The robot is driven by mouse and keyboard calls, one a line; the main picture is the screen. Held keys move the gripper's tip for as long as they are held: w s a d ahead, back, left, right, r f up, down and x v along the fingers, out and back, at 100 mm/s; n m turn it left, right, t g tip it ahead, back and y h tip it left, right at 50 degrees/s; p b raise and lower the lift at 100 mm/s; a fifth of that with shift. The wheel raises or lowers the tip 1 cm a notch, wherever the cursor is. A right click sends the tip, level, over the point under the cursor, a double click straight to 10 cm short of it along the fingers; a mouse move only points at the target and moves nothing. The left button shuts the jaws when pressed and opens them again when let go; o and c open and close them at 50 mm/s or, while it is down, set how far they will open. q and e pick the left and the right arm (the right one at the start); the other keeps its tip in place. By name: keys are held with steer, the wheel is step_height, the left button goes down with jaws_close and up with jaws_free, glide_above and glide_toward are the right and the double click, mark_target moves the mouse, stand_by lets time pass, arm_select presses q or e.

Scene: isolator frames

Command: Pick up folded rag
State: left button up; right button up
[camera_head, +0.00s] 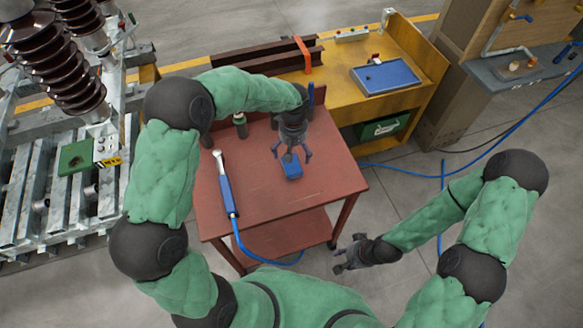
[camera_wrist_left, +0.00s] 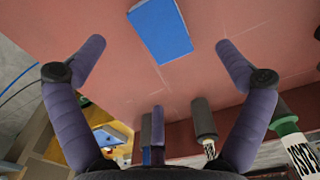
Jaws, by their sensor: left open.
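The folded rag (camera_head: 293,172) is a small blue flat block lying on the red table top (camera_head: 265,190). In the left wrist view the rag (camera_wrist_left: 160,28) shows at the top centre, beyond the fingertips. My left gripper (camera_head: 291,155) points down over the rag.
A tool with a blue handle (camera_head: 226,192) and hose lies at the table's left. A yellow bench (camera_head: 410,50) with a blue tray (camera_head: 386,76) stands behind right. The table's right side is clear.

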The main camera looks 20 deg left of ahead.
mark_target(295, 163)
arm_select(q)
step_height(295, 163, down, 3)
steer(key=shift+r, duration=0.1)
steer(key=f, duration=0.1)
steer(key=f+b, duration=0.1)
steer(key=f, duration=0.1)
steer(key=f+b, duration=0.1)
steer(key=f, duration=0.1)
steer(key=shift+d, duration=0.35)
steer(key=c, duration=1)
